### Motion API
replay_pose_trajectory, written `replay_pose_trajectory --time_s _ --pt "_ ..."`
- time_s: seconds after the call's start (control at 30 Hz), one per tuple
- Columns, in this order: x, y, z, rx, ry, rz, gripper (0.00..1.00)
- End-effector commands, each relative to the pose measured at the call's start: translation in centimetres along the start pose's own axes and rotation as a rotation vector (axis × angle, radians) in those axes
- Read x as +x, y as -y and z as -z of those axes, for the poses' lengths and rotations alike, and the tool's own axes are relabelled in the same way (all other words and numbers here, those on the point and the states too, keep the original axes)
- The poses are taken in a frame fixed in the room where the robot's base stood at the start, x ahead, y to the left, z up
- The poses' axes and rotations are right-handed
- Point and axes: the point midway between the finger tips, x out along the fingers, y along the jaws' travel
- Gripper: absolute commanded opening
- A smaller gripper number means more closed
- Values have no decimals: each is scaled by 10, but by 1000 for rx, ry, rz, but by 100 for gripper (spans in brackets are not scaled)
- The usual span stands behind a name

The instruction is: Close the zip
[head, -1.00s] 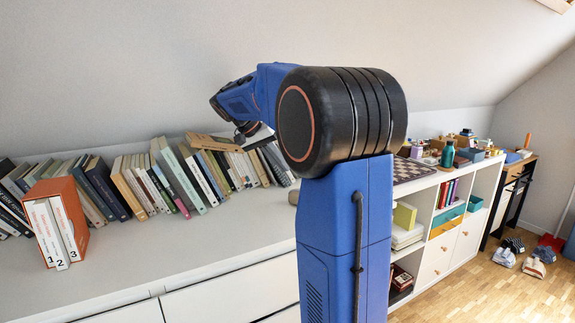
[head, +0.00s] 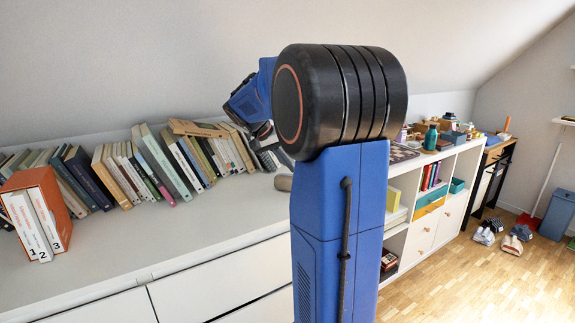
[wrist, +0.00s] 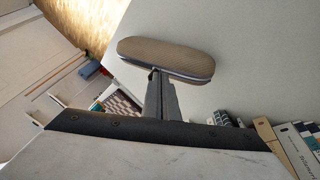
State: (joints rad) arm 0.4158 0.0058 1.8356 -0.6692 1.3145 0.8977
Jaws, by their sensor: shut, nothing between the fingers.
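A taupe rounded zip case (wrist: 165,52) lies on the white top, seen in the wrist view. A pale seam with a dark line runs along its near side. In the head view the case (head: 283,183) shows only in part, left of my arm, which hides the rest. My gripper (wrist: 154,78) is shut and empty, with its tip at the near edge of the case in the picture. A small dark bit shows at that tip; I cannot tell whether it is the zip pull, nor whether they touch.
A row of leaning books (head: 150,165) stands along the back of the white top (head: 190,235). An orange slipcase (head: 45,205) stands at the left. A checkered board (head: 400,153) lies beyond my arm. The white top in front of the books is clear.

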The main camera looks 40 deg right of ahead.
Motion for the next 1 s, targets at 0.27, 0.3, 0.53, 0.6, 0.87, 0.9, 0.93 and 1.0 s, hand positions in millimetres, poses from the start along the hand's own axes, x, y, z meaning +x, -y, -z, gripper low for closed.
replay_pose_trajectory --time_s 0.27,0.3,0.53,0.6,0.87,0.9,0.93,1.0 --pt "2 -4 0 1 0 -1 0" --pt "4 -8 0 2 1 -1 0" --pt "24 -47 0 4 2 -2 0" --pt "30 -58 0 5 1 -1 0" --pt "43 -82 0 1 0 0 0" --pt "43 -82 0 1 0 0 0" --pt "44 -83 0 1 0 0 0" --pt "44 -83 0 0 0 0 0"
